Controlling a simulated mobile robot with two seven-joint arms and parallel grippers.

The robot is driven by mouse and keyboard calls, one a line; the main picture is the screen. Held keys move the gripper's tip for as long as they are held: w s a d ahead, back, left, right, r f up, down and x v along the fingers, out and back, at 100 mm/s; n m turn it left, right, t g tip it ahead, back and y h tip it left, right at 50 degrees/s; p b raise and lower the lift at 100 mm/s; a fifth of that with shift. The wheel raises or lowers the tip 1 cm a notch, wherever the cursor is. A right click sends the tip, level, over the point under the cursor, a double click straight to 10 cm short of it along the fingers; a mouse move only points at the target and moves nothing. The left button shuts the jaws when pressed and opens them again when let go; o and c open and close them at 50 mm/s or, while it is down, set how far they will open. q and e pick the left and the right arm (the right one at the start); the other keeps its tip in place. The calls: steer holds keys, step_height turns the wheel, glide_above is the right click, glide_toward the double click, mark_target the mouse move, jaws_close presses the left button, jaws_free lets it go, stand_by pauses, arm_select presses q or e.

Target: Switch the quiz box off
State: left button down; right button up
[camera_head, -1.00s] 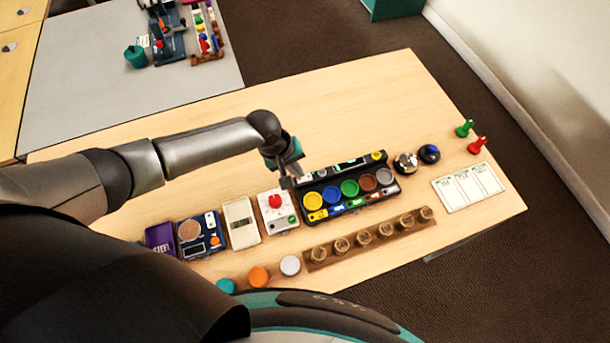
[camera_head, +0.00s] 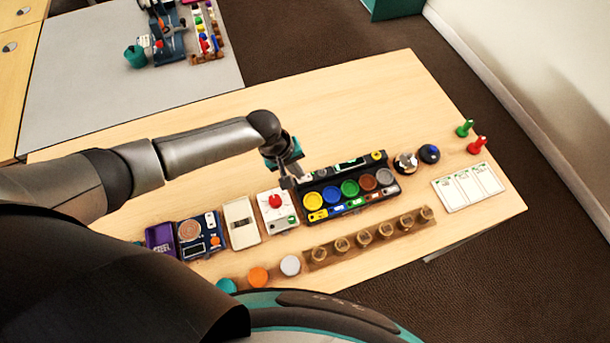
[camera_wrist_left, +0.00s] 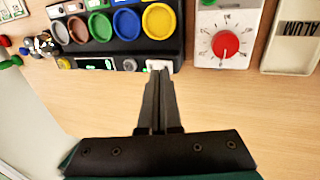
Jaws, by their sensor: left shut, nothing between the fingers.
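The quiz box (camera_head: 312,191) is a black console with a row of yellow, blue, green, brown and grey round buttons and a small display. It also shows upside down in the wrist view (camera_wrist_left: 122,48), with a small white switch (camera_wrist_left: 159,64) on its edge near the yellow button. My left gripper (camera_head: 287,183) is at the box's left back corner. Its shut, empty fingers (camera_wrist_left: 159,76) reach right up to the white switch and partly cover it. I cannot tell whether they touch it. My right gripper is not in view.
A white box with a red knob (camera_head: 276,201) stands just left of the quiz box. A wooden strip with several pegs (camera_head: 364,240) lies in front. The table behind is clear.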

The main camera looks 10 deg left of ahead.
arm_select(q)
steer(key=shift+f+b, duration=0.55)
steer(key=shift+f, duration=0.3)
stand_by(0.6)
steer(key=shift+r, duration=0.1)
step_height(320, 180, up, 7)
steer(key=p, duration=0.8)
stand_by(0.5)
